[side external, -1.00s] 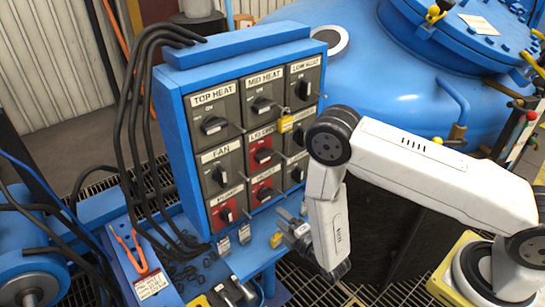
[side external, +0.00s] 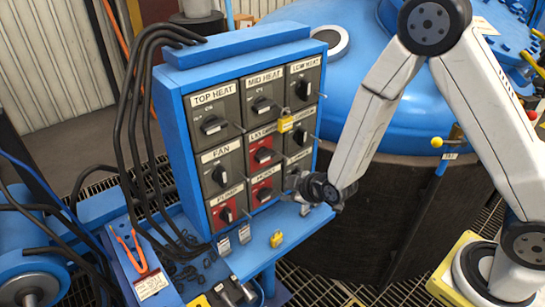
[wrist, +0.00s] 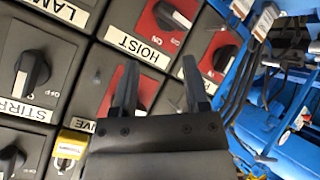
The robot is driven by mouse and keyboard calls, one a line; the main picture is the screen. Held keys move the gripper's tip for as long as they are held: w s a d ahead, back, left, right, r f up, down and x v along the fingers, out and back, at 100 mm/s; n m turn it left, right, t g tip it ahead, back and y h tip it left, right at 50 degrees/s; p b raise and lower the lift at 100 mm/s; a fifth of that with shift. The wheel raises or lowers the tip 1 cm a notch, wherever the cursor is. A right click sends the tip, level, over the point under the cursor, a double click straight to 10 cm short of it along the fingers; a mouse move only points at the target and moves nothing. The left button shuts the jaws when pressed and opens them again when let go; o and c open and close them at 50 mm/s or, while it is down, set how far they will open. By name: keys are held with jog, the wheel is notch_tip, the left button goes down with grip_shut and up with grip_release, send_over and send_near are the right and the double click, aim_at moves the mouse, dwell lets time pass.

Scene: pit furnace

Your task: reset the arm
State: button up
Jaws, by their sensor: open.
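My gripper (side external: 308,194) is at the lower right corner of the switch panel (side external: 245,55), just above the blue shelf. In the wrist view my gripper (wrist: 160,72) has its two dark fingers apart, with nothing seen between them. Behind the fingers are the panel face, the HOIST label (wrist: 136,47) and red switch plates with black knobs. Whether the fingers touch the panel cannot be told.
A yellow padlock (side external: 285,123) hangs at the LOW HEAT column. Another yellow padlock (side external: 277,239) lies on the shelf (side external: 258,252), near two grey tags. The blue furnace vessel (side external: 365,85) stands behind my arm. Black cables (side external: 133,120) run down the panel's left side.

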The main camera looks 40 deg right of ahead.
jog(key=s+d+r+m+g, duration=0.3)
jog(key=s+r+m+g, duration=0.1)
jog(key=s, duration=0.4)
jog(key=s+d+r+m+g, duration=0.3)
jog(key=s+r+m, duration=0.1)
jog(key=s, duration=0.4)
jog(key=shift+d+r+m+g, duration=0.15)
jog(key=shift+r+m+g, duration=0.15)
jog(key=shift+r+g, duration=0.1)
